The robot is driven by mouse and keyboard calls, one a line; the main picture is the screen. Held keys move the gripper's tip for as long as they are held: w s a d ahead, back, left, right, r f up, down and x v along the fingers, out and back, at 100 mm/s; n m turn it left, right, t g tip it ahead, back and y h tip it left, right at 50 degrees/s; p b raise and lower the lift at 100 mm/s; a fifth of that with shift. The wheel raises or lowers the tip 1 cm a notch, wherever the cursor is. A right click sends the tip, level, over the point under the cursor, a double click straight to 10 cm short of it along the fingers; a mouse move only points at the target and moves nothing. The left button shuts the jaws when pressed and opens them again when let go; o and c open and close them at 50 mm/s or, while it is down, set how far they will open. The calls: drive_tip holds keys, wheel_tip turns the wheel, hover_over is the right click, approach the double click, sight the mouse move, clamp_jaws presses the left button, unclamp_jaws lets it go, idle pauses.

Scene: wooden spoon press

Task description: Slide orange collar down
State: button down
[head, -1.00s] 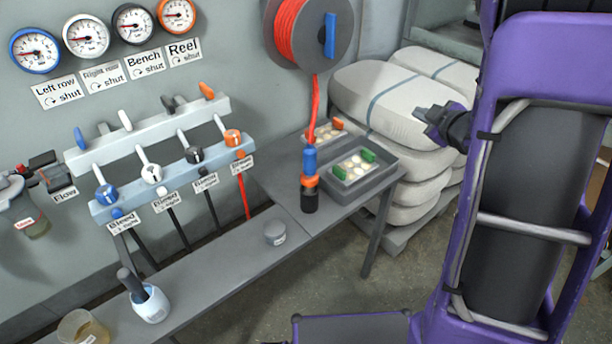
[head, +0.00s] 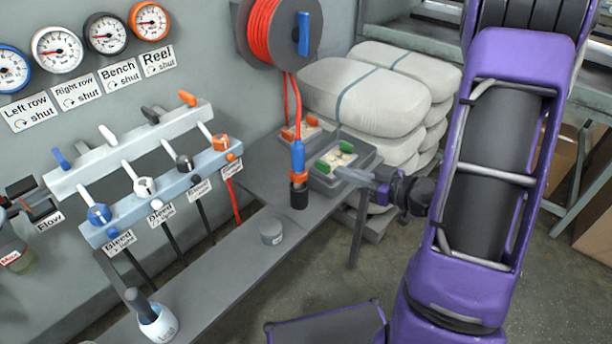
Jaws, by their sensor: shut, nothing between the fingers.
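An orange collar (head: 298,179) sits around the hose end, between the blue grip (head: 298,157) above and a black cylinder (head: 299,196) below. The hose end stands upright on the grey bench (head: 238,245), with the red hose (head: 287,100) rising from it to the reel (head: 275,30). My gripper (head: 345,173) is to the right of the collar, at about its height in the picture, and apart from it. It is shut and empty, pointing left. Its fingertips are blurred against the tray behind.
Trays with green and orange clips (head: 340,157) stand just behind my gripper. Stacked sacks (head: 360,95) are behind them. A valve rack (head: 160,200) is on the left wall.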

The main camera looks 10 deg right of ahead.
sight(302, 168)
idle(0.3)
drive_tip(key=x, duration=1)
drive_tip(key=shift+b, duration=0.4)
wheel_tip(302, 168, down, 3)
drive_tip(key=shift+r+b, duration=0.15)
drive_tip(key=shift+b, duration=0.15)
drive_tip(key=shift+d+f, duration=0.1)
drive_tip(key=shift+f, duration=0.5)
drive_tip(key=shift+f, duration=0.1)
